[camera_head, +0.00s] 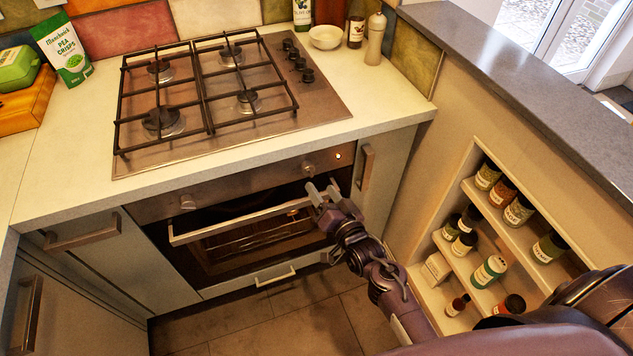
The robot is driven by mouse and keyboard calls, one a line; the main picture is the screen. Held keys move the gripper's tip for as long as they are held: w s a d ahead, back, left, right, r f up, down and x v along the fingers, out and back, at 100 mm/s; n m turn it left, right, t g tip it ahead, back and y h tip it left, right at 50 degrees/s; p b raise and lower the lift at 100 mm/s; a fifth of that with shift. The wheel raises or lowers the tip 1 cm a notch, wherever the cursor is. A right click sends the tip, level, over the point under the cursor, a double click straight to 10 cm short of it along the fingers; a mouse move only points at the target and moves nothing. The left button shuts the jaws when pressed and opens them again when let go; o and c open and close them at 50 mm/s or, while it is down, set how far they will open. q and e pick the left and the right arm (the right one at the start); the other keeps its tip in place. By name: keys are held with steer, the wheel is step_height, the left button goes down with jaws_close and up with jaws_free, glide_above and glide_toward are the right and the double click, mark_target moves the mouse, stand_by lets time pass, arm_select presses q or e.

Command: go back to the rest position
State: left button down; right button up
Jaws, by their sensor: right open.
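My right gripper (323,192) is in front of the built-in oven, by the right end of the oven door's bar handle (240,222). Its fingers are open, and I cannot tell whether they touch the handle. The oven door (262,243) looks slightly tilted out at the top, with a dark gap above it and a wire rack visible behind. My right arm comes in from the lower right. My left gripper is not in view.
A gas hob (225,95) sits in the counter above the oven. A wall niche with several spice jars (518,210) is at the right, close to my right arm. Cabinets (88,262) flank the oven at left. Tiled floor (300,325) below is clear.

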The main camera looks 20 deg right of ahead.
steer(key=shift+s+d, duration=0.1)
steer(key=shift+s, duration=0.5)
